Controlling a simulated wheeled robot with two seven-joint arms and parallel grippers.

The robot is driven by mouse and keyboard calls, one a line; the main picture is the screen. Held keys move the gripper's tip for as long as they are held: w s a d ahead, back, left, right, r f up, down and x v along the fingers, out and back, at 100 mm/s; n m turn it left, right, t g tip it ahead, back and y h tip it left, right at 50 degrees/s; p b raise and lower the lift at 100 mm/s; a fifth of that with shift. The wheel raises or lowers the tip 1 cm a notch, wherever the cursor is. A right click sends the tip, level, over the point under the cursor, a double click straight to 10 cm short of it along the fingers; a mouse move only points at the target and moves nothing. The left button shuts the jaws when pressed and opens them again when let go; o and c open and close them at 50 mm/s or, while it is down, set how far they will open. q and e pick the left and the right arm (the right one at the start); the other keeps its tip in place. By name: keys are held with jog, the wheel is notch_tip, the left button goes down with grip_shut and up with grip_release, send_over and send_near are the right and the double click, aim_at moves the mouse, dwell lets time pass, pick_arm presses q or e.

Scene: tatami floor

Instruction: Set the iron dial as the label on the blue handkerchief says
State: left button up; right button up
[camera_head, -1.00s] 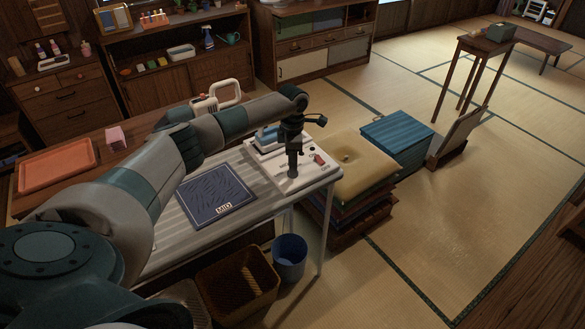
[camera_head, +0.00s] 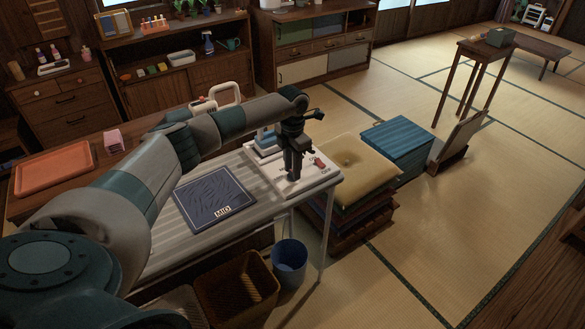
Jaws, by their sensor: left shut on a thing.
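The blue handkerchief (camera_head: 214,193) lies flat on the ribbed ironing table, with a small white label (camera_head: 223,212) that reads MID. The iron (camera_head: 264,142) stands on a white panel (camera_head: 318,183) at the table's right end, partly hidden behind my left gripper. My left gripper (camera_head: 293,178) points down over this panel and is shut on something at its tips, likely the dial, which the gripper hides. A red switch (camera_head: 319,163) shows on the panel to the right of the gripper. My right gripper is not in view.
A blue bucket (camera_head: 289,262) and a brown basket (camera_head: 236,286) stand on the floor by the table's front. Stacked cushions (camera_head: 350,168) stand right of the table. An orange tray (camera_head: 54,172) lies on the wooden table behind.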

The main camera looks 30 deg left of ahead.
pick_arm(q)
jog(key=o, duration=1)
jog(key=shift+o, duration=0.2)
jog(key=shift+r, duration=0.1)
jog(key=shift+r, duration=0.4)
notch_tip(320, 180, up, 3)
jog(key=shift+w+r+b, duration=0.1)
jog(key=shift+r+b, duration=0.1)
jog(key=shift+b, duration=0.5)
jog(key=shift+r, duration=0.75)
notch_tip(320, 180, up, 12)
jog(key=b, duration=0.3)
jog(key=shift+f, duration=0.2)
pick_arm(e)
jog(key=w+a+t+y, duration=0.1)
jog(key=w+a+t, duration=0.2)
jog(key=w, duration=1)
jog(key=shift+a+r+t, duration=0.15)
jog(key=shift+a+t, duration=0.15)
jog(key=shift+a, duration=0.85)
